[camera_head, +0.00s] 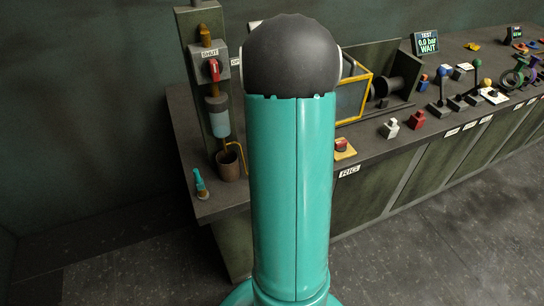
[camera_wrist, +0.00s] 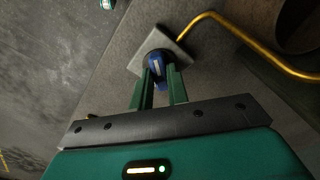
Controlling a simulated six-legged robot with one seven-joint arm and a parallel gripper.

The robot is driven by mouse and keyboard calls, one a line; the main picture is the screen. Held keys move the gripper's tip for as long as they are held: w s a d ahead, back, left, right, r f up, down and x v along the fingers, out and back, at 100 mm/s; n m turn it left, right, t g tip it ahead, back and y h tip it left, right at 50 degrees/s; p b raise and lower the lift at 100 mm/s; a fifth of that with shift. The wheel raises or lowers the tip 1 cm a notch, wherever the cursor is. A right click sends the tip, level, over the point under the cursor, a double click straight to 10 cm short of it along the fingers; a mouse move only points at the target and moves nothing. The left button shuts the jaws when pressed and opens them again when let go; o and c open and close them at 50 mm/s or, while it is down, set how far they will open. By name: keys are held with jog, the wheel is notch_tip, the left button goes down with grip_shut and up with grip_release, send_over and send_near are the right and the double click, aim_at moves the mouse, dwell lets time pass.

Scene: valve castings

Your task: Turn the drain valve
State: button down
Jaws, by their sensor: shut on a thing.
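In the wrist view a blue valve handle (camera_wrist: 157,72) with a pale mark sits on a round dark hub in front of a light grey square plate (camera_wrist: 146,66). I take it for the drain valve, as a yellow pipe (camera_wrist: 250,46) runs beside it toward a dark round pot (camera_wrist: 299,22). My gripper (camera_wrist: 159,76) has its two green fingers on either side of the handle and is shut on it. In the head view my own arm hides the gripper and the blue handle. The yellow pipe (camera_head: 242,152) shows at the arm's left edge.
A red handle (camera_head: 214,70) under a SHUT label is on a post at the left. Below it stand a clear vessel (camera_head: 219,122) and a brown pot (camera_head: 228,166). A small teal bottle (camera_head: 200,184) stands near the bench edge. A display (camera_head: 427,43) reads TEST 0.0 bar WAIT.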

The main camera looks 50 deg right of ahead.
jog(key=m, duration=0.5)
jog(key=shift+w+m, duration=0.1)
jog(key=shift+m, duration=0.2)
jog(key=m, duration=0.4)
jog(key=shift+m, duration=0.3)
jog(key=c, duration=1.4)
grip_release()
jog(key=shift+o, duration=0.2)
notch_tip(320, 180, up, 14)
jog(key=shift+f, duration=0.1)
